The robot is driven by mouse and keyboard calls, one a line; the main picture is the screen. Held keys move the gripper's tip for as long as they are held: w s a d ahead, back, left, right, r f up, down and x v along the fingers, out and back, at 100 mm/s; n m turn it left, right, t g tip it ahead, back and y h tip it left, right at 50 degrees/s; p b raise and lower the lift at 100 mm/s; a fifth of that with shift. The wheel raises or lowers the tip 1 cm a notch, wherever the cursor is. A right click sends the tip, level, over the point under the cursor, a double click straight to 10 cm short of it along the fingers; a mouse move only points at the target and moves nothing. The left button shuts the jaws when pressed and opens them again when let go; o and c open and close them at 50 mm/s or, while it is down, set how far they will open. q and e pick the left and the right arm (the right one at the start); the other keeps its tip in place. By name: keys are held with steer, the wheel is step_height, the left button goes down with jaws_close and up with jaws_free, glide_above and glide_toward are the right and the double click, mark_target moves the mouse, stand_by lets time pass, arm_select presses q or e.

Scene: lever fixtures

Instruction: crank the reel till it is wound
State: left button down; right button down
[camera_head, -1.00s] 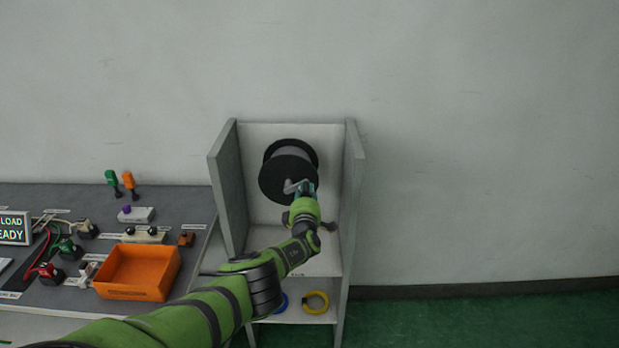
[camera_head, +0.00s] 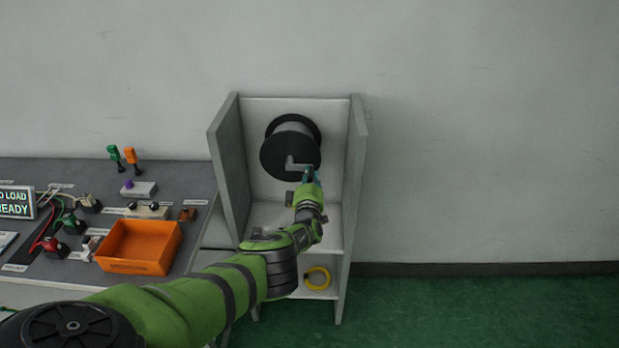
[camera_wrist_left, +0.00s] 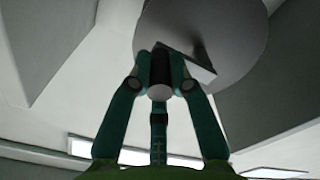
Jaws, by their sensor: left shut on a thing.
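The reel (camera_head: 279,158) is a black-flanged spool with a grey drum, mounted inside a grey open-fronted cabinet. Its crank arm (camera_head: 291,164) is a small grey lever on the front flange, reaching right from near the centre. My left gripper (camera_head: 313,175) is at the crank's outer end, at the lower right of the reel. In the left wrist view the gripper (camera_wrist_left: 159,75) is shut around the crank handle (camera_wrist_left: 159,92), with the reel's flange behind it (camera_wrist_left: 215,30). My right gripper is not in view.
The cabinet's side walls (camera_head: 226,170) stand close on both sides of the reel. A yellow ring (camera_head: 317,278) lies on the lower shelf. To the left, a grey bench (camera_head: 60,178) carries an orange bin (camera_head: 139,247), levers, connectors and a display (camera_head: 17,203).

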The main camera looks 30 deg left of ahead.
arm_select(q)
steer(key=shift+d+f, duration=0.1)
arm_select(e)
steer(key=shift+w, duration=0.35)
arm_select(q)
steer(key=c, duration=1.1)
jaws_free()
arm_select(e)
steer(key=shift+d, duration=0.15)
